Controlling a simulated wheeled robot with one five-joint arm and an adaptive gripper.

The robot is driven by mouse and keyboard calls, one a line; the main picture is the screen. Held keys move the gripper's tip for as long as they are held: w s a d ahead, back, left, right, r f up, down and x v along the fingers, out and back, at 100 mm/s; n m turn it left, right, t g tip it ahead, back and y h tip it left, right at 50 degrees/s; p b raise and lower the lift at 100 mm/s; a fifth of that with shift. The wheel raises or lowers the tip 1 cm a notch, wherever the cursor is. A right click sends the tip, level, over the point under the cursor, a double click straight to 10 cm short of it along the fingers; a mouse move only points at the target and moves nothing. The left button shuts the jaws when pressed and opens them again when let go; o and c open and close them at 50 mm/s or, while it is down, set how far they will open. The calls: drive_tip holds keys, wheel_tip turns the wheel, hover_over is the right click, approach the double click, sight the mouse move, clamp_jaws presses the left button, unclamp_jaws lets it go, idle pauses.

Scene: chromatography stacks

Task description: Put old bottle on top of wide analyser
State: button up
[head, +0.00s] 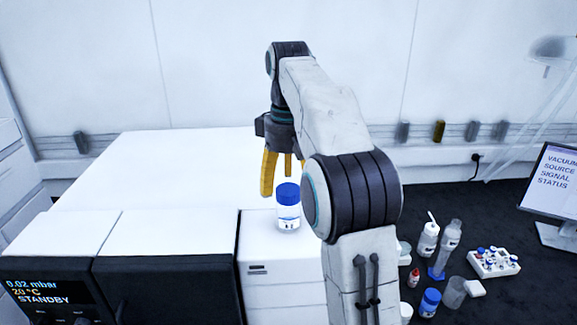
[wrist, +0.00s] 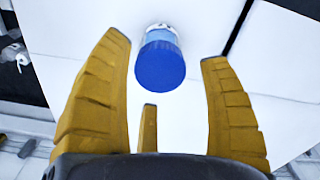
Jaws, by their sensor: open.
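A white bottle with a blue cap (head: 288,208) stands upright on the white top of a stack unit, just left of my arm. It also shows in the wrist view (wrist: 161,62), cap toward the camera, beyond and between the outer fingers. My gripper (head: 283,182) is open and empty, with yellow fingers pointing down just behind and above the bottle. In the wrist view no finger (wrist: 165,50) clearly touches it. A broad white top (head: 165,165) lies behind and left of the bottle. I cannot tell for sure which unit is the wide analyser.
Dark-fronted units, one with a lit display (head: 45,290), stand at the front left. On the dark bench at right are a blue-capped bottle (head: 429,302), a wash bottle (head: 428,240), a vial rack (head: 494,262) and a monitor (head: 555,195). The broad white top is clear.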

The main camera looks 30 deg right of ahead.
drive_tip(key=shift+r, duration=2.05)
drive_tip(key=shift+s+a+r, duration=0.1)
drive_tip(key=shift+r, duration=0.05)
drive_tip(key=shift+s+a+r, duration=0.25)
drive_tip(key=shift+s+a, duration=0.1)
drive_tip(key=shift+s, duration=0.1)
drive_tip(key=s+a+f+t, duration=0.3)
drive_tip(key=s+a, duration=0.2)
drive_tip(key=s, duration=0.5)
drive_tip(key=s+a+f+t, duration=0.2)
drive_tip(key=s+a+f, duration=0.1)
drive_tip(key=s+f, duration=0.9)
drive_tip(key=shift+f+m, duration=0.25)
drive_tip(key=shift+m, duration=0.15)
drive_tip(key=shift+f, duration=0.1)
